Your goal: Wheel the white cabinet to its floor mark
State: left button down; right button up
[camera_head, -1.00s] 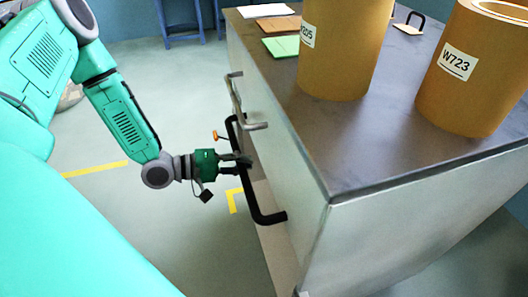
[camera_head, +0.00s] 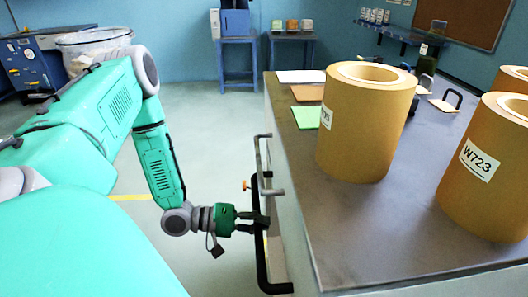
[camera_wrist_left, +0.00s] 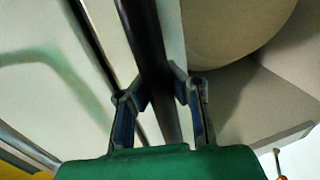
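The white cabinet (camera_head: 300,240), with pale sides and a dark grey top, fills the right of the head view. A black bar handle (camera_head: 262,270) stands off its left side. My left gripper (camera_head: 262,220) is at this handle. In the left wrist view, the fingers (camera_wrist_left: 160,92) lie on both sides of the black bar (camera_wrist_left: 150,45) and appear closed on it. A yellow floor line (camera_head: 130,197) shows left of the cabinet, partly behind my left arm. Which floor mark belongs to the cabinet cannot be told. My right gripper is out of view.
Large brown paper rolls, one (camera_head: 365,120) near the middle and one labelled W723 (camera_head: 490,170), stand on the cabinet top. A metal rail (camera_head: 265,165) runs along its left side. Blue stands (camera_head: 237,60) are at the back wall. Open floor lies left of the cabinet.

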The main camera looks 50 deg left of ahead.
pick_arm(q)
jog(key=c, duration=1.6)
grip_release()
jog(key=shift+w+a+r, duration=0.15)
jog(key=shift+w+r, duration=0.1)
jog(key=shift+w, duration=0.05)
jog(key=shift+c, duration=0.2)
jog(key=shift+o, duration=1.1)
jog(key=shift+s+f, duration=0.1)
jog(key=shift+a+f, duration=0.1)
jog(key=shift+a, duration=0.1)
jog(key=shift+s, duration=0.1)
jog(key=shift+s+a, duration=0.25)
jog(key=shift+s, duration=0.2)
jog(key=v, duration=1.1)
jog(key=shift+f, duration=0.15)
